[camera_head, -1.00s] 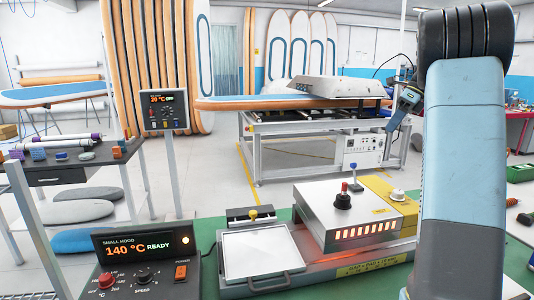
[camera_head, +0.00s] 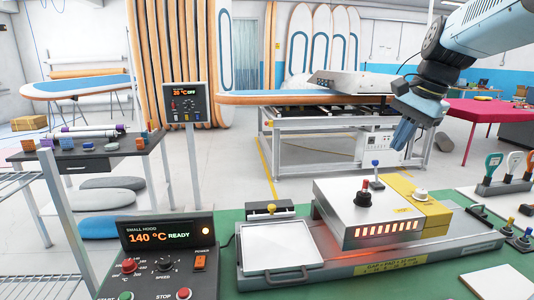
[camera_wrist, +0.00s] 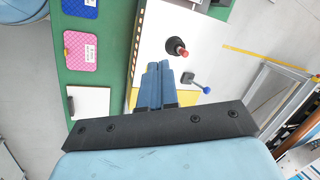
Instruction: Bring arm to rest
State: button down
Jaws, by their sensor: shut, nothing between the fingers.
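My arm reaches in from the upper right in the head view. My gripper (camera_head: 403,134) has blue fingers that point down, in the air behind and right of the small heated hood (camera_head: 368,207). In the wrist view the two blue fingers (camera_wrist: 158,72) lie side by side, shut and empty. The white hood top with its red-black knob (camera_wrist: 177,46) shows beyond them. The gripper touches nothing that I can see.
A control box (camera_head: 160,255) reads 140 °C READY. A white tray (camera_head: 280,245) lies left of the hood on the green bench. Tools on a stand (camera_head: 505,180) are at the right. A large press table (camera_head: 320,135) stands behind.

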jog(key=s+a+f+n+t+h, duration=0.1)
jog(key=s+a+f+n, duration=0.2)
jog(key=s, duration=0.4)
jog(key=s+a+f+n+t+h, duration=0.1)
jog(key=s+a+f+n, duration=0.2)
jog(key=s+f+n, duration=0.2)
jog(key=shift+s+f+n+t, duration=0.15)
jog(key=shift+s+n+t, duration=0.25)
jog(key=shift+s+n, duration=0.9)
jog(key=shift+w+n, duration=0.3)
